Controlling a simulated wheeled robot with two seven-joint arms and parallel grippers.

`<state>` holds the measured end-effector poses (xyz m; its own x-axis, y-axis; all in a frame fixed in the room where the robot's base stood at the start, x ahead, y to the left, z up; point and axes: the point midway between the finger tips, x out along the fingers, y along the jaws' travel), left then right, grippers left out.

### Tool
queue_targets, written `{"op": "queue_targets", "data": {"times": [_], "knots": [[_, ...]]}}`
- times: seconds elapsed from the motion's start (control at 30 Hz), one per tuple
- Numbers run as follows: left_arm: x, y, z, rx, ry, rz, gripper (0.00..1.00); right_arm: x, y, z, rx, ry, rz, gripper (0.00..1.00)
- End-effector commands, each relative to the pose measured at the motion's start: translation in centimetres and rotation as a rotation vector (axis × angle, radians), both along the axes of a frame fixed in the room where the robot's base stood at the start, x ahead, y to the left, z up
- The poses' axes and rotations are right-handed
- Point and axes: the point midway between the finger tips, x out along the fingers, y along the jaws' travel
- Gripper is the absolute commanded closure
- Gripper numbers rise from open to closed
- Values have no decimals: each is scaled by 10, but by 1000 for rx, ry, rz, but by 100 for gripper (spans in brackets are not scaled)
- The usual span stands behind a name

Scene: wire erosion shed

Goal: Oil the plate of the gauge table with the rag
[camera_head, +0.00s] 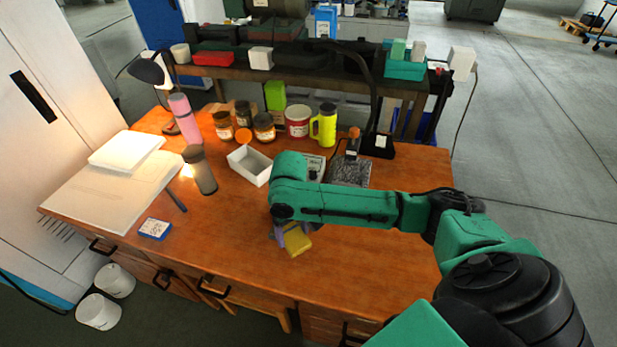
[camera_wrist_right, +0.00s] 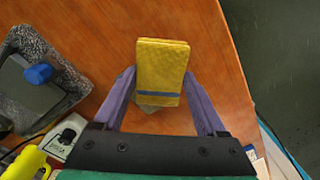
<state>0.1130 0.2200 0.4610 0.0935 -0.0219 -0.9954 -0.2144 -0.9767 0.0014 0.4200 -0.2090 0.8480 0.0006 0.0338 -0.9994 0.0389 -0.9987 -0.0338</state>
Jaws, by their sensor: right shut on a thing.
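The yellow folded rag (camera_head: 297,242) is in my right gripper (camera_head: 284,231), above the front part of the wooden table. In the right wrist view the rag (camera_wrist_right: 162,68), with a blue stripe, sits between the purple fingers (camera_wrist_right: 160,82). The gauge table has a speckled grey plate (camera_head: 350,174), behind and to the right of the gripper in the head view, partly hidden by my right arm. Its speckled plate (camera_wrist_right: 72,82) also shows at the left of the right wrist view, apart from the rag. My left gripper is not in view.
A blue-edged card (camera_head: 155,228) lies at the front left. The tabletop (camera_head: 225,235) between card and gripper is clear.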

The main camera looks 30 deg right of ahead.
Motion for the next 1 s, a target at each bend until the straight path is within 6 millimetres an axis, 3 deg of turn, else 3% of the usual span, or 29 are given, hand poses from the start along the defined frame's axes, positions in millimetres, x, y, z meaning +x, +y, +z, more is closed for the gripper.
{"op": "queue_targets", "data": {"times": [0.03,0.13,0.23,0.37,0.67,0.8,1.0], "knots": [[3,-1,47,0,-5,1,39,16,-8,36,3,0,11,71],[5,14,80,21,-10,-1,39,39,-26,47,0,-2,45,71],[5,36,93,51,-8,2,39,51,-38,46,-5,-3,69,71],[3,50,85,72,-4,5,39,55,-41,34,-7,-5,80,71],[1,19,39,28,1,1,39,54,-41,-3,-8,-5,79,71],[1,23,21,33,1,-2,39,54,-40,-19,-8,-5,80,71],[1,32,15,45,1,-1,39,54,-40,-23,-8,-5,79,71]]}}
